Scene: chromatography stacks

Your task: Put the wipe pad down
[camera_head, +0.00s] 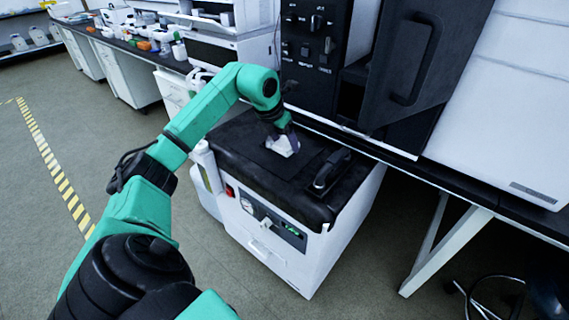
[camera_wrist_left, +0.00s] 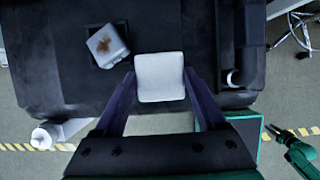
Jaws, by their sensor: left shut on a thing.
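My left gripper (camera_head: 281,138) is over the black top of the white cabinet unit (camera_head: 312,255), pointing down. In the left wrist view its two fingers (camera_wrist_left: 159,88) are shut on a white, square wipe pad (camera_wrist_left: 160,77). The pad also shows at the gripper tip in the head view (camera_head: 284,147). I cannot tell whether it touches the black top below. A grey-white block with a brown stain (camera_wrist_left: 106,44) lies to the upper left of the pad, apart from it. My right gripper (camera_wrist_left: 287,138) shows small at the lower right of the left wrist view; its jaw state is unclear.
A black handle (camera_head: 331,170) stands up on the cabinet top, right of the gripper. A white bottle (camera_head: 207,167) hangs at the cabinet's left side. Tall instruments with an open dark door (camera_head: 414,65) stand behind. The front part of the black top is bare.

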